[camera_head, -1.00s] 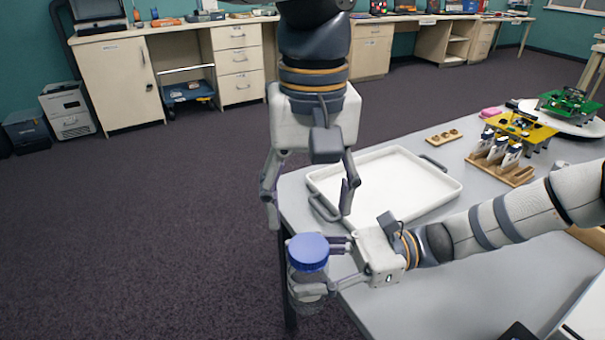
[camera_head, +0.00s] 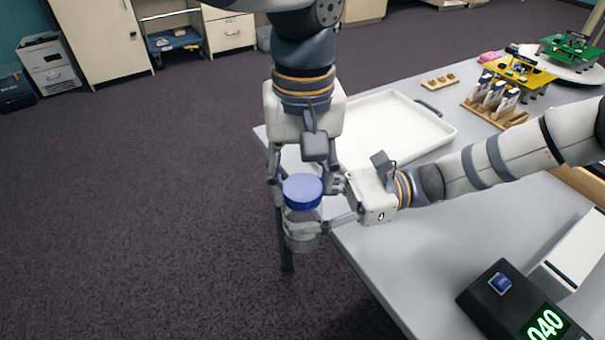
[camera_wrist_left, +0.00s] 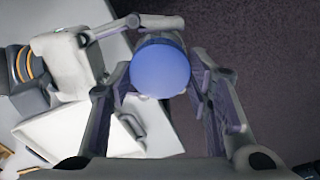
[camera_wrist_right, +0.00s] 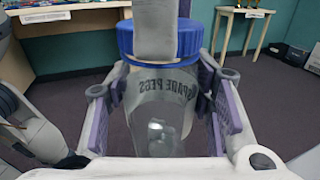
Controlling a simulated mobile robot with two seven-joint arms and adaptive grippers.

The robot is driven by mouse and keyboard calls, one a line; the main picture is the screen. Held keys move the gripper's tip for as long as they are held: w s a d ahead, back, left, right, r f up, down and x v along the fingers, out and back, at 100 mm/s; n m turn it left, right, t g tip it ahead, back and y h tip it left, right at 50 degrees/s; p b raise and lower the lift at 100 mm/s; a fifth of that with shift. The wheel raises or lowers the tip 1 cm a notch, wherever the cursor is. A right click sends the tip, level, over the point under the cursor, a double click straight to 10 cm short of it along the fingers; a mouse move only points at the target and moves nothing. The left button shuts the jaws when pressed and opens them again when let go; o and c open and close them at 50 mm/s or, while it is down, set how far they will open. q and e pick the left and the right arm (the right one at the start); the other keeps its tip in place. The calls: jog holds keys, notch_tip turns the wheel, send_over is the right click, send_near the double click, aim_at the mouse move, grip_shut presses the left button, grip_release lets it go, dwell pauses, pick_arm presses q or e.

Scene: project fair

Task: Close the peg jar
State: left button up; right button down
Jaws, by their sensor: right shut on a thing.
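The peg jar (camera_head: 301,242) is a clear jar with a blue lid (camera_head: 302,190) on its top. The right wrist view shows its "SPARE PEGS" label (camera_wrist_right: 160,88) and the blue lid (camera_wrist_right: 190,40). My right gripper (camera_head: 322,208) is shut around the jar body and holds it upright, off the table's left edge. My left gripper (camera_head: 304,176) points down from above. Its fingers are open on either side of the lid, and the left wrist view shows the lid (camera_wrist_left: 160,68) between them with a gap visible. The jar's contents are unclear.
The jar hangs over open floor beside the grey table (camera_head: 400,270). A white tray (camera_head: 425,128) lies behind my grippers. A black device with a green "040" display (camera_head: 545,325) stands at front right. A wooden rack (camera_head: 475,103) and circuit boards stand farther back.

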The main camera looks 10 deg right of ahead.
pick_arm(q)
jog(key=m, duration=0.6)
jog(key=shift+c, duration=0.2)
jog(key=m, duration=0.3)
jog(key=shift+m, duration=0.3)
jog(key=m, duration=0.5)
jog(key=o, duration=1.4)
notch_tip(320, 180, up, 12)
